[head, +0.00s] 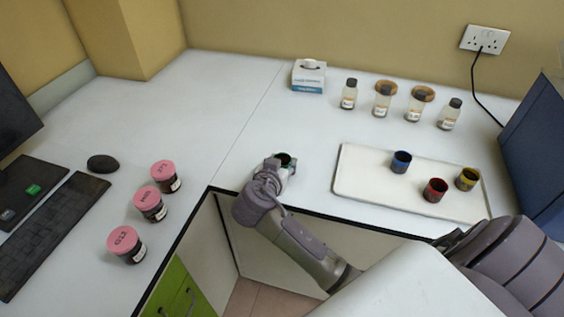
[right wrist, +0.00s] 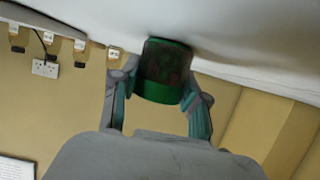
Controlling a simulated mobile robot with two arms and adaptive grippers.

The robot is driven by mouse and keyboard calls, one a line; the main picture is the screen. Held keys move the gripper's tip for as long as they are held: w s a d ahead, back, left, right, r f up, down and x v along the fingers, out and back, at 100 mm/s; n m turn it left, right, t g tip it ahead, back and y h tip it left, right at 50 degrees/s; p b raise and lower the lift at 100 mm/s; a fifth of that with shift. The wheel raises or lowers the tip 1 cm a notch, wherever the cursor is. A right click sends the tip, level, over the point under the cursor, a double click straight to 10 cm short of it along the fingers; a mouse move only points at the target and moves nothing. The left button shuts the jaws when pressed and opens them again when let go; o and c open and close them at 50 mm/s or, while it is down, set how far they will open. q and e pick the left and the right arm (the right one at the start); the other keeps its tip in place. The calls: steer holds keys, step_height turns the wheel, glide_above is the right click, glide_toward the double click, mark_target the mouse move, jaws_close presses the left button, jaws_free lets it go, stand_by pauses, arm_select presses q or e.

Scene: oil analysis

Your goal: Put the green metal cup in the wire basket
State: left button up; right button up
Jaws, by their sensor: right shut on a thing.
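The green metal cup (head: 285,159) is at the front edge of the white table, mostly hidden behind my right gripper (head: 279,168) in the head view. In the right wrist view the cup (right wrist: 164,72) sits between the two fingers of the gripper (right wrist: 160,92), which is shut on it. The cup's dark-rimmed top shows in the head view. I cannot tell whether it touches the table. No wire basket shows in either view. My left gripper is not in view.
A white tray (head: 360,192) at right holds a blue cup (head: 401,161), a red cup (head: 435,190) and a yellow cup (head: 467,178). Pink-lidded jars (head: 151,204) stand at left. The table's middle is clear.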

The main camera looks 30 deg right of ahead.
steer(key=o, duration=1.1)
steer(key=shift+f, duration=0.1)
steer(key=shift+o, duration=0.2)
